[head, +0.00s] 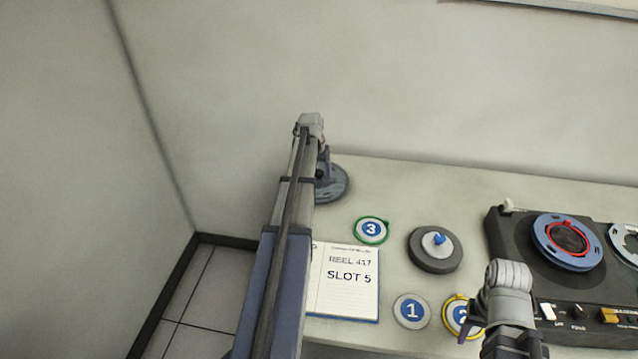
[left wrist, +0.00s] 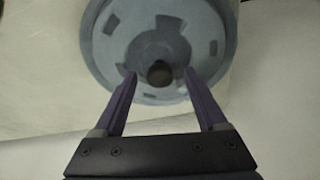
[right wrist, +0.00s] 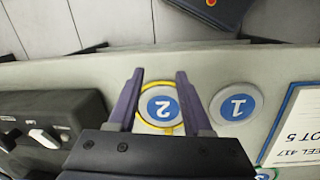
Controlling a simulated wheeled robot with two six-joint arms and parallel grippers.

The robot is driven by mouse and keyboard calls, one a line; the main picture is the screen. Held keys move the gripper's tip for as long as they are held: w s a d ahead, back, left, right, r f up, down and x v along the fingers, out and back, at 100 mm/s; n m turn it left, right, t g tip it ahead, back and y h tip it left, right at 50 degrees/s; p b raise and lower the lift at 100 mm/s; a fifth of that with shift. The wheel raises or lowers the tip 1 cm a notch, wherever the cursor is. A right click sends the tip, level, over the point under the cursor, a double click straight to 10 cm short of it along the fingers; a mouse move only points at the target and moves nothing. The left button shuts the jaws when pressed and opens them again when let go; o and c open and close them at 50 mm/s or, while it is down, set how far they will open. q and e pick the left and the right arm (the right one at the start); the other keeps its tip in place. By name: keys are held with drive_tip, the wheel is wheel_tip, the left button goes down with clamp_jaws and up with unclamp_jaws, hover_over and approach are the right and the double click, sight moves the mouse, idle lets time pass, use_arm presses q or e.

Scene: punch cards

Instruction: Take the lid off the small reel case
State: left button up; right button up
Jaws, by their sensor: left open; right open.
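A round blue-grey case with a lid (head: 334,184) stands at the left back of the table, partly hidden by my left gripper (head: 322,168). In the left wrist view the lid (left wrist: 112,50) has a dark central knob (left wrist: 160,74). My left gripper is open, with one fingertip on each side of the knob in the picture; I cannot tell whether they touch it. A second round dark-grey case (head: 435,250) with a blue knob (head: 438,240) stands mid-table, closed. My right gripper (right wrist: 160,75) is open and empty above the yellow-ringed disc "2" (right wrist: 161,107).
A notepad (head: 345,285) reading "REEL 417 SLOT 5" lies at the front. Discs "3" (head: 371,229) and "1" (head: 411,311) lie near it. A dark tape machine (head: 508,247) with a blue reel (head: 545,240) stands to the right. A wall rises behind the table.

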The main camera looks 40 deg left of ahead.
drive_tip(key=shift+r, duration=0.1)
use_arm(q)
clamp_jaws()
idle(0.4)
drive_tip(key=shift+r, duration=0.1)
